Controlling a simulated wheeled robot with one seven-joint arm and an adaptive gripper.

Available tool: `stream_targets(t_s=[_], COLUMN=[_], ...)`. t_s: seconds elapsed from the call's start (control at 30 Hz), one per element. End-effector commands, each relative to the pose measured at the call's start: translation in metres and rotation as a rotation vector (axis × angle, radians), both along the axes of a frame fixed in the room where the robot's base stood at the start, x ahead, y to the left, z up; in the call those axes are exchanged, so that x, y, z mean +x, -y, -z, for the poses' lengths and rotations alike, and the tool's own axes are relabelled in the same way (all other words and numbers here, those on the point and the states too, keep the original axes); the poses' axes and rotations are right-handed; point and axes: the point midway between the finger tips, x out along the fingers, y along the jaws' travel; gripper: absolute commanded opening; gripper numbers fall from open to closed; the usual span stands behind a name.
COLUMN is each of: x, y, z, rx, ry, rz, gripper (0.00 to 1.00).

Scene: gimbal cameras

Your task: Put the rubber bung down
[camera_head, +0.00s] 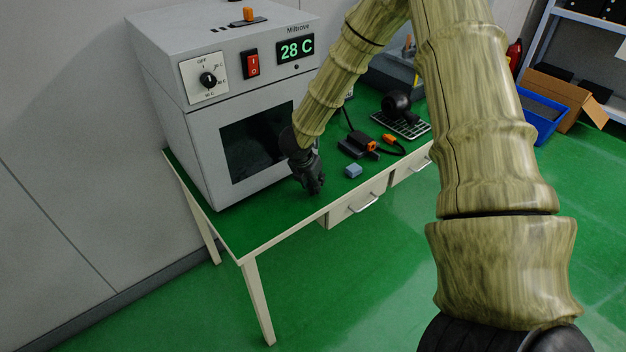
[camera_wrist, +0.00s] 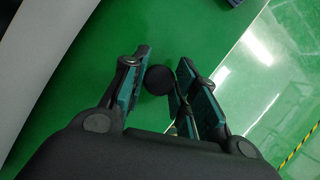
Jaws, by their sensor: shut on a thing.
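The rubber bung (camera_wrist: 158,80) is a small, dark, round piece. In the wrist view it sits between the fingertips of my gripper (camera_wrist: 160,84), which is shut on it. In the head view my gripper (camera_head: 313,184) points down over the green-topped table (camera_head: 262,222), near its front edge and in front of the grey oven. The bung cannot be made out there against the dark fingers. I cannot tell whether the bung touches the table top.
A grey oven (camera_head: 205,150) reading 28 C stands at the table's left. A small blue block (camera_head: 353,171) lies right of my gripper. A black device with orange parts (camera_head: 358,145) and a dark object on a rack (camera_head: 400,108) lie further right. The front-left table top is clear.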

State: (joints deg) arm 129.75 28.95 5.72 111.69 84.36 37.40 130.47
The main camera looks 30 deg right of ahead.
Motion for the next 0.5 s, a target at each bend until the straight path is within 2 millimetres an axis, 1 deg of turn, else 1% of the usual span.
stream_targets(t_s=[0.4, 0.43, 0.5], x=[-0.0001, -0.0001, -0.0002], y=[-0.0003, -0.0004, -0.0003], z=[0.0050, 0.0046, 0.0036], rx=[0.000, 0.000, 0.000], ry=[0.000, 0.000, 0.000], rz=[0.000, 0.000, 0.000], gripper=[0.13, 0.31, 0.43])
